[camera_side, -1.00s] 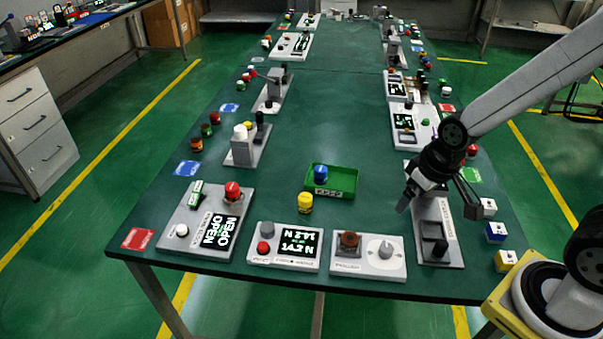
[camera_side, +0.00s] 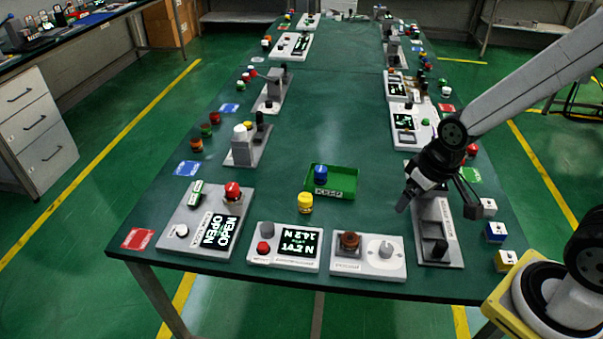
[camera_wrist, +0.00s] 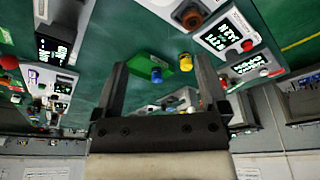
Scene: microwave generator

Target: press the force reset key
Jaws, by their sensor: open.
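The force gauge panel (camera_side: 285,262) is a light box near the table's front edge, with a dark display showing 14.2 N. A small red key (camera_side: 263,248) sits at its left side, with a grey knob (camera_side: 267,230) behind it. The lettering by the key is too small to read. The panel also shows in the wrist view (camera_wrist: 211,42), with its red key (camera_wrist: 248,45) to the right of my gripper. My gripper (camera_side: 438,205) is open and empty, above the grey lever stand at the right, well away from the red key.
A panel with a brown knob and dial (camera_side: 368,266) stands between the gauge and the lever stand (camera_side: 448,258). A box with a red mushroom button and OPEN display (camera_side: 180,248) is left of the gauge. A green tray (camera_side: 345,172) and yellow button-like piece (camera_side: 305,203) lie behind.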

